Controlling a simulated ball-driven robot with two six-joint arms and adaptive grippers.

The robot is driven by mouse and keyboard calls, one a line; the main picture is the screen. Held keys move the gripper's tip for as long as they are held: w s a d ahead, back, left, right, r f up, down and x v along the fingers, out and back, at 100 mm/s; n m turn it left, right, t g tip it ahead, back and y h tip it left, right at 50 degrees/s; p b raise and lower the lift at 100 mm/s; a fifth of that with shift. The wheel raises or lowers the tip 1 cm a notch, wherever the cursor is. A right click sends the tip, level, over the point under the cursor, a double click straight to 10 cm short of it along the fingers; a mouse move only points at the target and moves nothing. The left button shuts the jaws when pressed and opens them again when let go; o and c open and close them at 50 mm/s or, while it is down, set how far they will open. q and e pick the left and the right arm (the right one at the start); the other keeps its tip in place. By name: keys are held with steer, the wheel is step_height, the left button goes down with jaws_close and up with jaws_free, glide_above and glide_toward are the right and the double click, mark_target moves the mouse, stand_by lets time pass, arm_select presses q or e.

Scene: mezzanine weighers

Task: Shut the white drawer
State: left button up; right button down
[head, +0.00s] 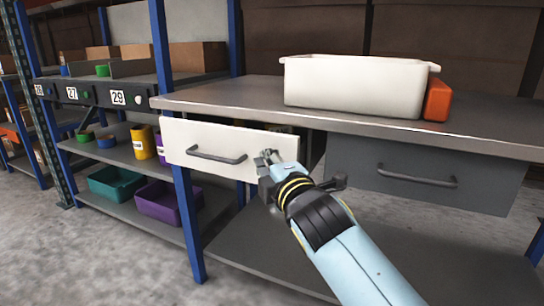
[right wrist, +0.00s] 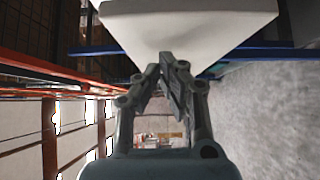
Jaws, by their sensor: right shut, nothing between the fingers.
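The white drawer (head: 230,148) is under the left part of the grey workbench top in the head view and stands out from the bench front. It has a dark bar handle (head: 216,157). My right gripper (head: 266,158) is shut and empty at the right part of the drawer front. In the right wrist view the shut fingertips (right wrist: 168,60) are at the edge of the white drawer (right wrist: 190,25); I cannot tell whether they touch it. My left gripper is not in view.
A grey drawer (head: 425,175) sits shut to the right under the workbench top (head: 215,93). A white bin (head: 355,86) and an orange box (head: 437,100) stand on top. Blue-posted shelving (head: 130,155) with several bins is at the left. Grey floor is open in front.

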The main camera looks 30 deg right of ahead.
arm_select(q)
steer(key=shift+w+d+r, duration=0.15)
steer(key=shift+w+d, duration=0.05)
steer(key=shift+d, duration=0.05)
arm_select(e)
steer(key=shift+w+d, duration=0.1)
steer(key=shift+d, duration=0.05)
steer(key=w+d, duration=0.1)
steer(key=d, duration=0.1)
steer(key=w+d, duration=0.4)
steer(key=shift+d, duration=0.25)
steer(key=shift+w+r, duration=0.1)
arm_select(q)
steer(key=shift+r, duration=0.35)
arm_select(e)
steer(key=shift+r, duration=0.1)
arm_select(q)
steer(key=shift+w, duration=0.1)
